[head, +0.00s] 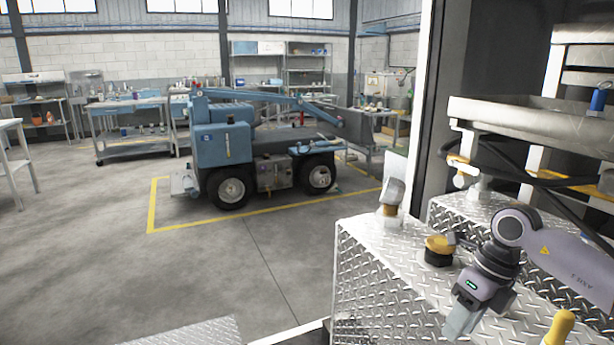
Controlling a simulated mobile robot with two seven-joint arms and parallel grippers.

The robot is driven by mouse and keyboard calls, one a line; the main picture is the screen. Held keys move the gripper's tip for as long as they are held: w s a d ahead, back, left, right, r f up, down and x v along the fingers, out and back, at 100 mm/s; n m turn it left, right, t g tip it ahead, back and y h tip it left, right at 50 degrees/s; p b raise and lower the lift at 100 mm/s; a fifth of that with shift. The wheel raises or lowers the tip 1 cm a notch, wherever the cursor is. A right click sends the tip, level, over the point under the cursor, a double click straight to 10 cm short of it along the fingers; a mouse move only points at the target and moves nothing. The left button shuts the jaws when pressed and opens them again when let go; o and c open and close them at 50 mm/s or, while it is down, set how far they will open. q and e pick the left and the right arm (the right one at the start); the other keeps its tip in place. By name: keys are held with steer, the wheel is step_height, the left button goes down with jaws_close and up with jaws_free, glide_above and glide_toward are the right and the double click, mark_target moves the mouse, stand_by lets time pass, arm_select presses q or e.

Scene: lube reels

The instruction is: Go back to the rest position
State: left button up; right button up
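My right gripper (464,318) is at the lower right of the head view, at the end of my grey arm. It points down and to the left, over the diamond-plate box (372,285). Its fingers are seen from the side, so I cannot tell whether they are open or shut. I see nothing hanging from it. My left gripper is not in view.
A yellow-and-black cap (438,250) stands on the box just left of my arm. A yellow-topped part (560,330) is at the bottom right. Metal shelving (530,121) with hoses rises behind. A blue vehicle (262,150) stands beyond open floor (240,265).

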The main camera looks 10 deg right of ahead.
steer(key=s+a+m+t+y, duration=0.25)
steer(key=a+m+y, duration=0.25)
steer(key=a+y, duration=0.5)
steer(key=s+a+m+t+y, duration=0.2)
steer(key=a+m+t+y, duration=0.25)
steer(key=a, duration=0.95)
steer(key=s+d+f+m+t+h, duration=0.1)
steer(key=d+f+m+t+h, duration=0.4)
steer(key=m, duration=0.5)
steer(key=d+f+m+t+h, duration=0.35)
steer(key=f+m+h, duration=0.3)
steer(key=m, duration=0.45)
steer(key=s+d+f+m+g+h, duration=0.3)
steer(key=s+f+m+g, duration=0.2)
steer(key=s+f, duration=0.7)
steer(key=shift+d+f+m+h, duration=0.2)
steer(key=shift+f+m+h, duration=0.2)
steer(key=shift+m, duration=0.75)
